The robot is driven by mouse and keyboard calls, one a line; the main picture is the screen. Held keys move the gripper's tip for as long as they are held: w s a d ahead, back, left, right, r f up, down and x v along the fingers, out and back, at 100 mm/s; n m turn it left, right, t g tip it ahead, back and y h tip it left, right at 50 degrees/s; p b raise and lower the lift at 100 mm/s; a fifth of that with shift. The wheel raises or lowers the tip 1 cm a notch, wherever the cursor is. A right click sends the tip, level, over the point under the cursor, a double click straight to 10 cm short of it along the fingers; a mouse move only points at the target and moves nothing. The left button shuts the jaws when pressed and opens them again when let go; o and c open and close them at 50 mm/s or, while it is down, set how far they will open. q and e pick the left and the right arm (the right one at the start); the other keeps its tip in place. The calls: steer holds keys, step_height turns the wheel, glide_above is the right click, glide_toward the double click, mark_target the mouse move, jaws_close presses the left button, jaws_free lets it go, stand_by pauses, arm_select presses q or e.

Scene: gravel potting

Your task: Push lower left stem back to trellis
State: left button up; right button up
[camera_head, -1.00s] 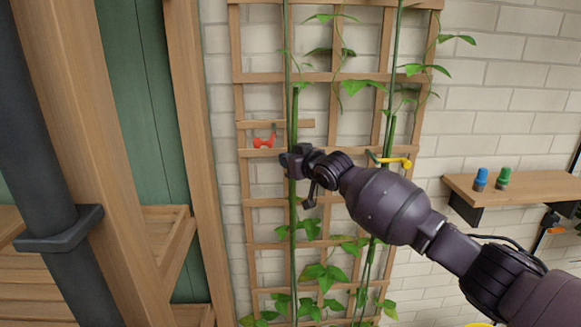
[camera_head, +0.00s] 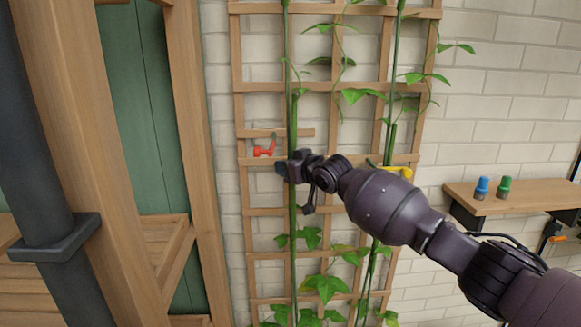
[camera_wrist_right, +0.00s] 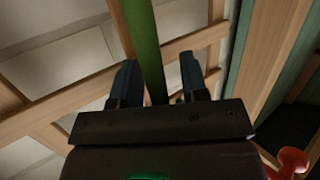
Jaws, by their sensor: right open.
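The left green stem (camera_head: 292,230) runs upright in front of the wooden trellis (camera_head: 240,190), with leaves low down. My right gripper (camera_head: 283,168) is at this stem, just below the red clip (camera_head: 264,149). In the right wrist view, the open fingers of the right gripper (camera_wrist_right: 160,75) stand on either side of the green stem (camera_wrist_right: 146,50), with trellis slats behind. I cannot tell whether a finger touches the stem. The red clip also shows at the lower right there (camera_wrist_right: 290,162). My left gripper is out of view.
A second stem (camera_head: 391,140) climbs the right side of the trellis, with a yellow clip (camera_head: 400,171) partly behind my arm. A wooden shelf (camera_head: 530,190) with a blue bottle (camera_head: 482,187) and a green bottle (camera_head: 504,187) is at right. A wooden post (camera_head: 190,120) stands at left.

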steer(key=shift+s+d, duration=0.1)
steer(key=p+v, duration=0.1)
steer(key=v, duration=0.9)
steer(key=shift+s, duration=0.3)
steer(key=shift+d+r, duration=0.1)
